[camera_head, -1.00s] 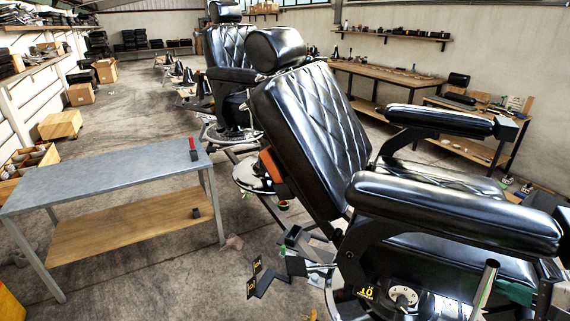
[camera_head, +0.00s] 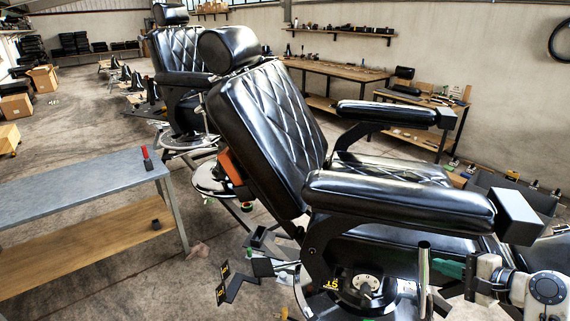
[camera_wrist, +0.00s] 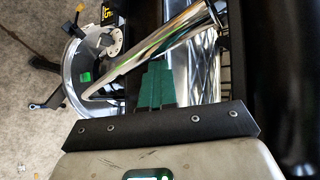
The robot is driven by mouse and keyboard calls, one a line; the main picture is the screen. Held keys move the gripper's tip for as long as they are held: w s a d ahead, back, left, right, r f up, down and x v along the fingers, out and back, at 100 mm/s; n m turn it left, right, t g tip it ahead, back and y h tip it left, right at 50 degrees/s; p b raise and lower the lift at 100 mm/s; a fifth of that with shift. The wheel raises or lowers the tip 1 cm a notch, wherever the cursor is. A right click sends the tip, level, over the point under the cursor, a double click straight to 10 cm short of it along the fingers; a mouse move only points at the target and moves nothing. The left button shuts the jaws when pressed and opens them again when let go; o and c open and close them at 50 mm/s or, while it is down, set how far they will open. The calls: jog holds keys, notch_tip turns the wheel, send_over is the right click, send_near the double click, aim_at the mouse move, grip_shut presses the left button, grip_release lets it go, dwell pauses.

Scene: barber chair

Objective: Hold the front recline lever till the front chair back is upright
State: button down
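The front chair's black quilted back (camera_head: 270,130) leans back, tilted to the left, in the head view. A chrome tube, which looks like the recline lever (camera_head: 423,282), stands nearly upright beside the near side of the seat. In the wrist view the lever (camera_wrist: 165,55) crosses diagonally just beyond my fingertips. My gripper (camera_head: 447,268) has green fingers pointing left at the lever from the right. In the wrist view the green fingers (camera_wrist: 155,85) look close together with nothing between them. I cannot tell whether they touch the lever.
The near armrest (camera_head: 400,200) lies just above my gripper. A second chair (camera_head: 185,75) stands behind. A metal table (camera_head: 80,190) is at left, and workbenches (camera_head: 335,70) run along the back wall. Floor between table and rear chair is partly clear.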

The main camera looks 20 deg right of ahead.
dwell(0.3)
jog(key=s+d+p, duration=0.1)
jog(key=s+d+r+p, duration=0.1)
jog(key=p, duration=0.1)
jog(key=shift+s+d, duration=0.2)
jog(key=shift+d, duration=0.2)
dwell(0.9)
dwell(1.4)
jog(key=shift+w+a+f+p, duration=0.15)
jog(key=shift+w+a+p, duration=0.35)
jog(key=shift+p, duration=0.2)
jog(key=shift+a, duration=0.1)
